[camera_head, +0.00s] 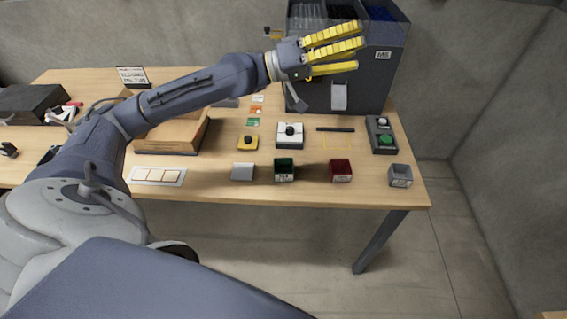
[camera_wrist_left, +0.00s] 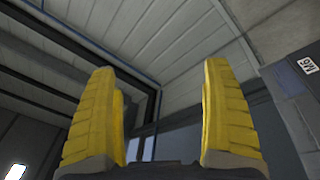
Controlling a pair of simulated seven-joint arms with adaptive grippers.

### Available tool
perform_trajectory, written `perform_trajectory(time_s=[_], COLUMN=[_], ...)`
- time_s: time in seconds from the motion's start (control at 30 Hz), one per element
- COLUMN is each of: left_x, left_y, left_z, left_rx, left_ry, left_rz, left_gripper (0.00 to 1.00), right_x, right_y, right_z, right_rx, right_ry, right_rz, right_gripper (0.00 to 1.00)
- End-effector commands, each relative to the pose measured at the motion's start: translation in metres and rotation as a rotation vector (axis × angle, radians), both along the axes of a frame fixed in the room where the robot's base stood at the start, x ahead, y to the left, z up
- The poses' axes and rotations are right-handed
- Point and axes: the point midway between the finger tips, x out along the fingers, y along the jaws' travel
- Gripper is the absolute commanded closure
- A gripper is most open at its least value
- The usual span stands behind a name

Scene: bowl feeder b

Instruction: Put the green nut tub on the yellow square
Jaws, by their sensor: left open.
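The green nut tub (camera_head: 284,170) is a small, dark green open box with a label on its front. It stands near the table's front edge in the head view. The yellow square (camera_head: 338,150) is a thin outline on the table, behind and to the right of the tub, and looks empty. My left gripper (camera_head: 352,47) is raised high at the back, in front of the dark machine, with its yellow fingers spread and nothing between them. The left wrist view shows the open fingers (camera_wrist_left: 165,115) against the ceiling. My right gripper is not in view.
A red tub (camera_head: 341,171) stands right of the green one, and a grey tub (camera_head: 400,175) at the right edge. A grey block (camera_head: 242,172) is left of the green tub. Button boxes (camera_head: 289,135) and a black bar (camera_head: 335,129) lie behind. The dark machine (camera_head: 375,75) fills the back.

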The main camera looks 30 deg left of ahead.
Motion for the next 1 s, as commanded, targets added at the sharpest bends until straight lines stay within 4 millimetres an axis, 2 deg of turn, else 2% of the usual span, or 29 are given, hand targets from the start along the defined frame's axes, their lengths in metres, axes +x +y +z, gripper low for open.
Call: perform_trajectory(time_s=[0.03,0.17,0.27,0.5,0.6,0.8,1.0], left_x=[-0.002,-0.009,-0.015,-0.042,-0.055,-0.072,-0.080], left_y=[0.006,0.022,0.043,0.106,0.128,0.164,0.185], left_z=[-0.012,-0.051,-0.083,-0.166,-0.195,-0.226,-0.238], left_rx=[0.114,0.393,0.598,1.045,1.194,1.416,1.532], left_ry=[-0.013,-0.023,-0.015,0.046,0.068,0.079,0.080], left_rz=[-0.003,-0.028,-0.051,-0.158,-0.223,-0.327,-0.383], left_gripper=[0.17,0.17,0.17,0.17,0.17,0.17,0.17], right_x=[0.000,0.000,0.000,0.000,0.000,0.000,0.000], right_y=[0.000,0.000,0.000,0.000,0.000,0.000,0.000], right_z=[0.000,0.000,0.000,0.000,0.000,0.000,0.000], right_rx=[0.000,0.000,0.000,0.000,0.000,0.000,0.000], right_ry=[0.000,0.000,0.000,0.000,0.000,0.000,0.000], right_rz=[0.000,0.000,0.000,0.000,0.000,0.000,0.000], right_gripper=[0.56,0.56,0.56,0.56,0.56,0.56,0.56])
